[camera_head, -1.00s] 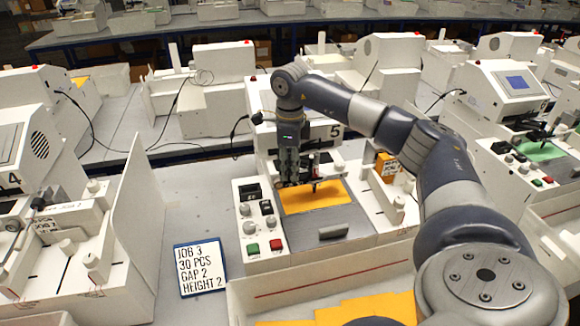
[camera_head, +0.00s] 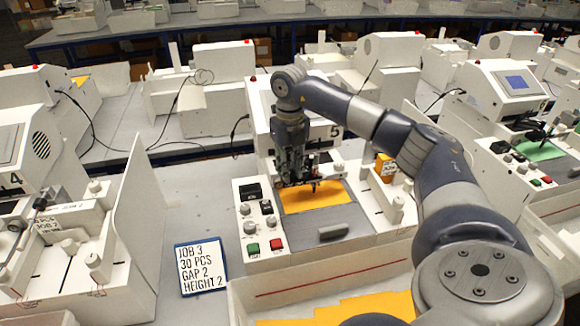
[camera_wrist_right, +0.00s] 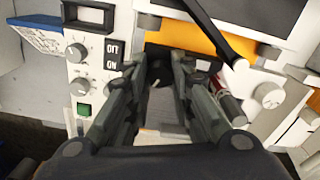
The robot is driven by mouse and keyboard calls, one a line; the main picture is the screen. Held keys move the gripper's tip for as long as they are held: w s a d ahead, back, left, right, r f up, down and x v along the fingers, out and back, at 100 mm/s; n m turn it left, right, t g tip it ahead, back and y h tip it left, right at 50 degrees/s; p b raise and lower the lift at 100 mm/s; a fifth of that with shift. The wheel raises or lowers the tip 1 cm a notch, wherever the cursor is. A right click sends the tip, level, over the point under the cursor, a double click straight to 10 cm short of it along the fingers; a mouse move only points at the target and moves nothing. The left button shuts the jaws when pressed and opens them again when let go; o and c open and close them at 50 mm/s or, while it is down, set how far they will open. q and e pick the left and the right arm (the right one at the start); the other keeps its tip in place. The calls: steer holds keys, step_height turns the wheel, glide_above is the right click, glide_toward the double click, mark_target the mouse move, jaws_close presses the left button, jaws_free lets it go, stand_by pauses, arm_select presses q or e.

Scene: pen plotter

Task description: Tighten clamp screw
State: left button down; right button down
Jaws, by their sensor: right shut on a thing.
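My right gripper (camera_head: 291,178) points down at the pen plotter (camera_head: 262,162) marked 5, over its pen holder. In the right wrist view its two fingers (camera_wrist_right: 158,84) are closed around a small dark knob (camera_wrist_right: 158,72), which seems to be the clamp screw. The fingers hide most of it. A pen (camera_wrist_right: 230,104) with a red band and silver body shows just right of the fingers, tilted in this view. An orange sheet (camera_head: 318,194) lies on the plotter bed below the gripper. My left gripper is not in view.
A control panel (camera_head: 260,215) with knobs and green and red buttons is left of the bed. A job card (camera_head: 201,267) lies on the table further left. A white tray (camera_head: 240,296) with orange sheets is in front. An orange box (camera_head: 386,168) stands right.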

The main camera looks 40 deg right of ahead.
steer(key=m, duration=0.5)
steer(key=shift+w+r, duration=0.1)
steer(key=shift+r, duration=0.05)
stand_by(0.4)
steer(key=c, duration=1.5)
jaws_free()
steer(key=shift+o, duration=0.7)
step_height(320, 180, up, 12)
